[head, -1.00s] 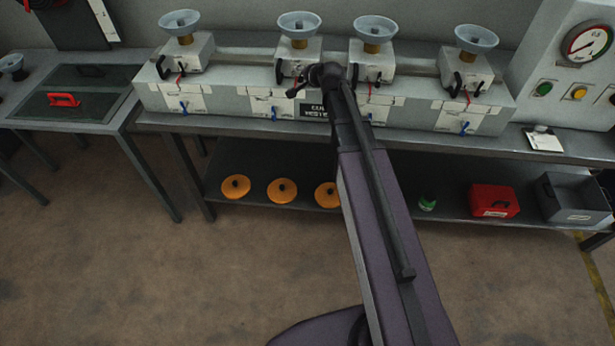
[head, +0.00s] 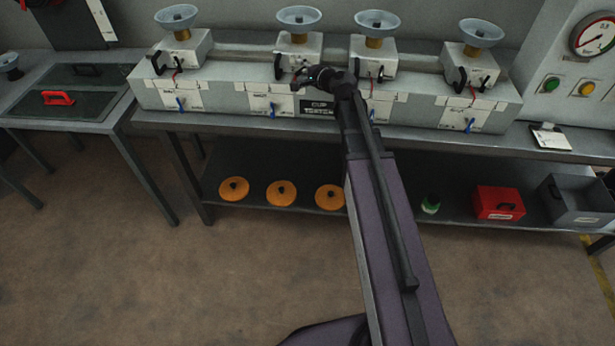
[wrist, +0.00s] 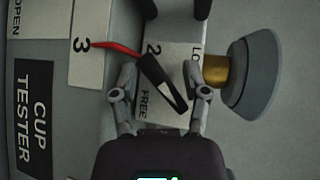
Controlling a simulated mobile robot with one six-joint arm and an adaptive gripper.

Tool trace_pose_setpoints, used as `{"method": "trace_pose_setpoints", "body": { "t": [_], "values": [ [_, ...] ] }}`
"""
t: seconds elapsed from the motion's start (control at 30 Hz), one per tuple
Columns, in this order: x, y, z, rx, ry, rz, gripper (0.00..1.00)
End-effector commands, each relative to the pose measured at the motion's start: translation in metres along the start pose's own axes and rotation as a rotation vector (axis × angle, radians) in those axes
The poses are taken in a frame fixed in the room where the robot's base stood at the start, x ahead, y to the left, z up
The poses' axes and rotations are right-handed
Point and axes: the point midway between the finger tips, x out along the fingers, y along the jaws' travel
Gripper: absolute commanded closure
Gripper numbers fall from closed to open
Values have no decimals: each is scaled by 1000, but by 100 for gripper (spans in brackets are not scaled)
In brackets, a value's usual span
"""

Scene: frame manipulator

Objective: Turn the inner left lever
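The inner left station is a white block (head: 312,52) with a pale blue cup (head: 299,17) on top. My gripper (head: 299,78) is in front of this block in the head view and partly covers it. In the wrist view, a black lever (wrist: 163,86) lies tilted between the fingers of my gripper (wrist: 160,72). The fingers are open, one on each side of the lever, with gaps visible. The block's face shows the words FREE and part of a word starting LO, beside the lever. A red piece (wrist: 115,47) runs from the lever toward the 3 label.
The inner right station (head: 375,55) stands close to the right of my gripper. The CUP TESTER sign (head: 318,108) and blue valve handles (head: 273,109) are below. The outer left station (head: 184,48) is further left. Orange discs (head: 281,193) lie on the lower shelf.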

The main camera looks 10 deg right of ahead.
Motion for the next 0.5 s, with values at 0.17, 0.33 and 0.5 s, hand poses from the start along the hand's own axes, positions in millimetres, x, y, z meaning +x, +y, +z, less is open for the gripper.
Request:
{"method": "trace_pose_setpoints", "body": {
  "t": [0.17,0.33,0.5],
  "values": [
    [1,3,0,58,-16,-58,42],
    [1,3,0,113,-32,-113,42],
    [-29,2,0,109,-29,-109,42]
  ]
}}
